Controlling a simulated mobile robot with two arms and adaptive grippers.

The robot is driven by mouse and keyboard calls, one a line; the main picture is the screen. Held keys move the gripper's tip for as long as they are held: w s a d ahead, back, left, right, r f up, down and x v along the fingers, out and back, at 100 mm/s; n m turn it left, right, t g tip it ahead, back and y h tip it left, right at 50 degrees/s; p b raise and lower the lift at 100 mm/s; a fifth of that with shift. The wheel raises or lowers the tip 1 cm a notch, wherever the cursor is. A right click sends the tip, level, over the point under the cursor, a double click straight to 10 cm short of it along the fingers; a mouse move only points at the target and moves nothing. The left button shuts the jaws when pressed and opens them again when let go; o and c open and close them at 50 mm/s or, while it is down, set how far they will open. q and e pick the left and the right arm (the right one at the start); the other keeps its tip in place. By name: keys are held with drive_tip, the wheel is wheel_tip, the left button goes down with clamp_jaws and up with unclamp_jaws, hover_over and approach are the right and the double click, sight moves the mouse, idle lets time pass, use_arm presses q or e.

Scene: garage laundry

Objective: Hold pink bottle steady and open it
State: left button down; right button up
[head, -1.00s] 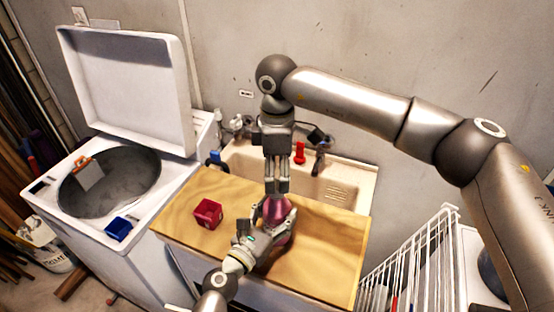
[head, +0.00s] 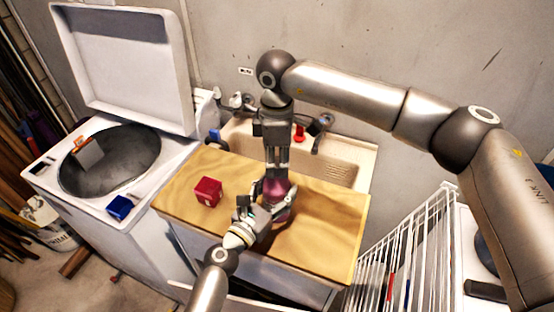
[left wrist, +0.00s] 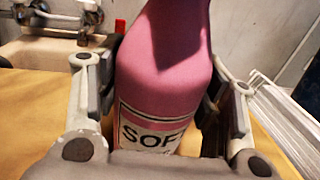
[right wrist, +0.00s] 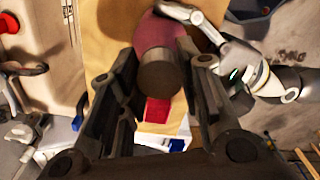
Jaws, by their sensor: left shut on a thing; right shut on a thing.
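My left gripper (head: 262,203) is shut around the bottle's body, with one finger on each side. My right gripper (head: 277,172) points straight down over the bottle's top. In the right wrist view the dark round cap (right wrist: 160,74) sits between the right fingers, which are shut on it. The cap is mostly hidden in the head view.
A red box (head: 207,191) stands on the wooden board (head: 325,215) left of the bottle. The open washer (head: 45,180) is at the left, with a blue box (head: 120,207) on its rim. A white wire rack (head: 415,250) stands at the right.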

drive_tip(key=n, duration=0.6)
drive_tip(key=shift+n, duration=0.4)
drive_tip(key=n, duration=0.4)
drive_tip(key=shift+n, duration=0.4)
drive_tip(key=n, duration=0.9)
drive_tip(key=shift+w+r+n, duration=0.1)
drive_tip(key=shift+n, duration=0.2)
drive_tip(key=n, duration=2.7)
drive_tip(key=shift+r, duration=0.1)
drive_tip(key=n, duration=0.5)
drive_tip(key=shift+n, duration=0.4)
drive_tip(key=shift+w, duration=0.1)
drive_tip(key=shift+r, duration=0.2)
